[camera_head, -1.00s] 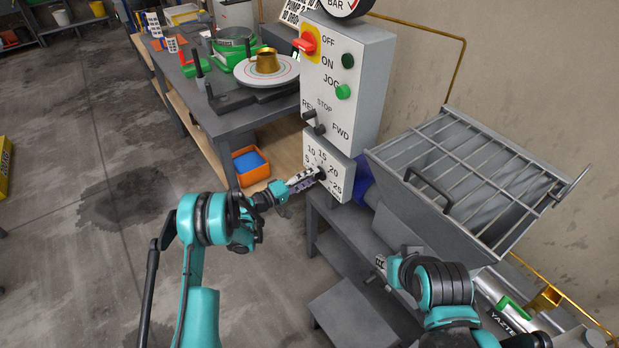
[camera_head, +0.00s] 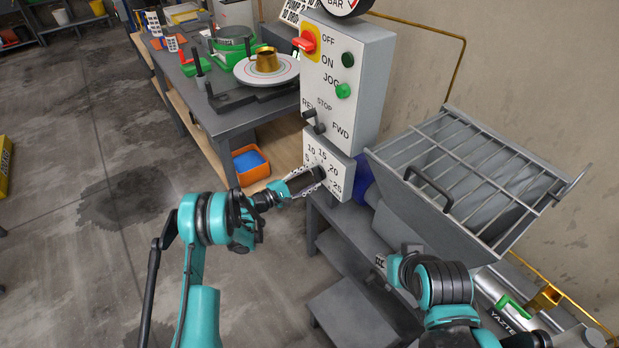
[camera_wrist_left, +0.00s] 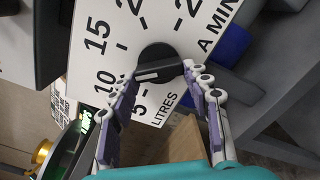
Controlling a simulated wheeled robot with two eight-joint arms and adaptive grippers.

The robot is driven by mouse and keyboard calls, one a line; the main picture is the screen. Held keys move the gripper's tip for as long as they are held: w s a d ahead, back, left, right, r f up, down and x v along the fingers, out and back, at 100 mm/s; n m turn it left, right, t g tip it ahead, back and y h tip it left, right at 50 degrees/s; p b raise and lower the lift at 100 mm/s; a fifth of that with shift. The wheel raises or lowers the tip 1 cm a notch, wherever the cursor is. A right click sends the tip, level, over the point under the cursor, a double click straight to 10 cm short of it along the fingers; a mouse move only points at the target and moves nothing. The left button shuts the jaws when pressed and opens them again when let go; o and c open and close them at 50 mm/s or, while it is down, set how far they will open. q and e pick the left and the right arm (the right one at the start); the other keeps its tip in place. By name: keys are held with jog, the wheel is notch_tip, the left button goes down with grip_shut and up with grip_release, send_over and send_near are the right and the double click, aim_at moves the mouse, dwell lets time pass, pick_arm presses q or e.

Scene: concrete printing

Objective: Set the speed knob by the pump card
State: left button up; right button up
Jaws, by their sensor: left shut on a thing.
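The speed knob (camera_wrist_left: 160,70) is black with a raised bar, on a white dial plate (camera_wrist_left: 95,22) marked in litres a minute. My right gripper (camera_head: 380,263) is away from the dial, below the hopper.
The grey control box (camera_head: 348,75) above the dial carries a red switch, green buttons and a REV/STOP/FWD lever (camera_head: 317,127). A grated hopper (camera_head: 470,180) stands to the right. A workbench (camera_head: 225,118) is at the left. Open floor lies at the lower left.

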pick_arm(q)
jog(key=shift+n, duration=0.6)
jog(key=o, duration=1.2)
jog(key=shift+c, duration=0.2)
jog(key=v, duration=1.2)
